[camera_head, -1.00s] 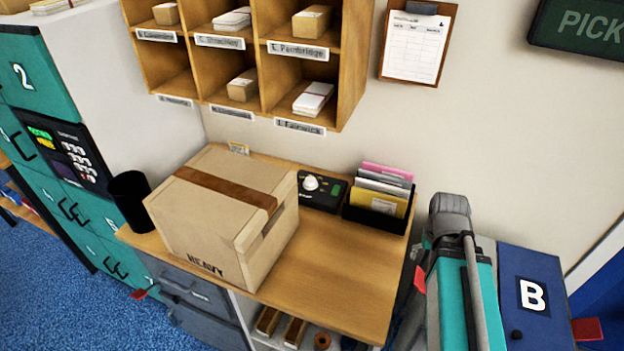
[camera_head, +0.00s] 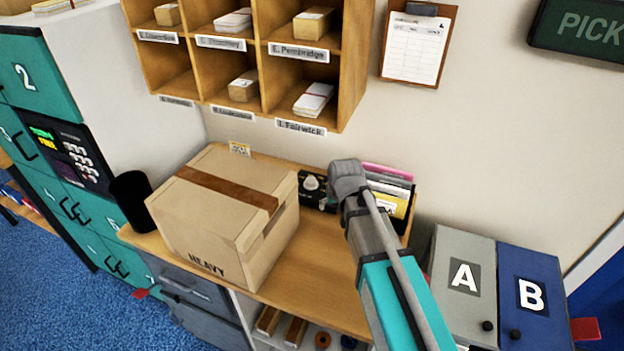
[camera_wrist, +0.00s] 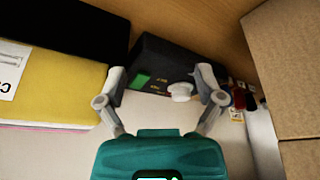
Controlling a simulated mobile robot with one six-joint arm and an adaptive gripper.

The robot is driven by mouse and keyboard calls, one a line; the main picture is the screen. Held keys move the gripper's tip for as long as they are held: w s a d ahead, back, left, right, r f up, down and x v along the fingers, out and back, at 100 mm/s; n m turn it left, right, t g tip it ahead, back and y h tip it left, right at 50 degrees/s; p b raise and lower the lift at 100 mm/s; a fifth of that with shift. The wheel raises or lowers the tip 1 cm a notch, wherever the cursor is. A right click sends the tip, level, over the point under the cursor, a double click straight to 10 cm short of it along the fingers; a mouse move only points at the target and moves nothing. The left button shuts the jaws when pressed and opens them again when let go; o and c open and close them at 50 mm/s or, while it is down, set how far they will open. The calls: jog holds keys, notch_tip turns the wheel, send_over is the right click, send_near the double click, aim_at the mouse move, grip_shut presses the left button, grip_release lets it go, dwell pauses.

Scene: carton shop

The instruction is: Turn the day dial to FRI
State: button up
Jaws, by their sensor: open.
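The day dial is a pale knob (camera_head: 312,183) on a small black box (camera_head: 310,198) at the back of the wooden desk, between the large carton and the file holder. In the wrist view the knob (camera_wrist: 180,91) shows nearer the right finger, with a green patch and small yellow marks on the black box (camera_wrist: 165,62). The day marks are too small to read. My gripper (camera_wrist: 162,80) is open and empty, its fingers spread on either side of the line to the knob. I cannot tell the gap to it. In the head view my wrist hides the gripper and the box's right part.
A large carton (camera_head: 225,215) marked HEAVY stands close left of the dial. The file holder with coloured envelopes (camera_head: 392,185) is close right; a yellow one (camera_wrist: 50,80) shows in the wrist view. Pigeonholes (camera_head: 350,75) hang above. The desk front (camera_head: 310,275) is clear.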

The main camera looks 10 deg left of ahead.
aim_at(311, 180)
jog(key=a, duration=0.3)
jog(key=shift+w+a+r, duration=0.15)
jog(key=shift+a+r, duration=0.05)
jog(key=w+a, duration=0.2)
jog(key=w, duration=0.1)
jog(key=w+a, duration=0.2)
jog(key=w, duration=0.2)
jog(key=w+a, duration=0.2)
jog(key=w, duration=0.2)
jog(key=shift+f+b, duration=0.55)
jog(key=shift+b+x, duration=0.85)
jog(key=shift+x, duration=0.05)
